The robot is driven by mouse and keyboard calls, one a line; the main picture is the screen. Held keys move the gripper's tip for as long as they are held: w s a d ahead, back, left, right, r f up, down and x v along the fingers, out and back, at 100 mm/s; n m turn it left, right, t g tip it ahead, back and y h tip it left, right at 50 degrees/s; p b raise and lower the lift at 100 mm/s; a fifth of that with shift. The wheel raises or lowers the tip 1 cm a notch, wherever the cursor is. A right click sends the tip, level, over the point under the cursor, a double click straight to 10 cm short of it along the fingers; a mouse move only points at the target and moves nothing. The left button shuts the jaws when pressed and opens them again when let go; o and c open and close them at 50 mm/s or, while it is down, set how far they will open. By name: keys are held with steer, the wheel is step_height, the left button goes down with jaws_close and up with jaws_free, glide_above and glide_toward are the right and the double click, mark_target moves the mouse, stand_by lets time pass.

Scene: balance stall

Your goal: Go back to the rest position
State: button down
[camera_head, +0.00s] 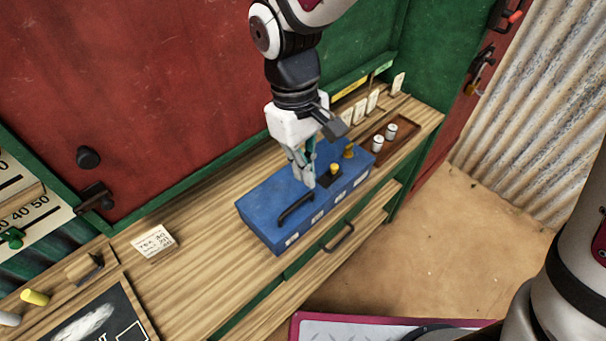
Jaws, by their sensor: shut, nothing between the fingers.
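My gripper (307,180) is shut and empty, with its fingers pointing down over the blue box (262,216). I cannot tell whether the fingertips touch the box top. The blue box lies on the wooden counter and has a dark handle (296,209) on its lid, left of my fingers. A small brass weight (334,169) stands in a dark recess in the box, just right of my fingertips. Another brass weight (349,151) stands behind it. My gripper and wrist hide part of the box's back edge.
A brown tray (408,140) with two pale cylinders stands right of the box. Several upright cards line the counter's back. A written card (154,243) stands on the left. A dark slate (98,318) and a yellow cylinder (35,297) lie front left. The wooden counter (205,262) is clear beside the box.

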steer(key=shift+s+r, duration=0.1)
steer(key=shift+r, duration=0.25)
steer(key=shift+d+r, duration=0.1)
steer(key=s+d+r+m+t, duration=0.3)
steer(key=d+r, duration=0.4)
steer(key=d, duration=0.3)
steer(key=s+d+r+m+t+y+b, duration=0.1)
steer(key=s+d+r+m+t, duration=0.3)
steer(key=d, duration=0.7)
steer(key=shift+r+m, duration=1.3)
steer(key=shift+r, duration=0.6)
steer(key=shift+w, duration=0.1)
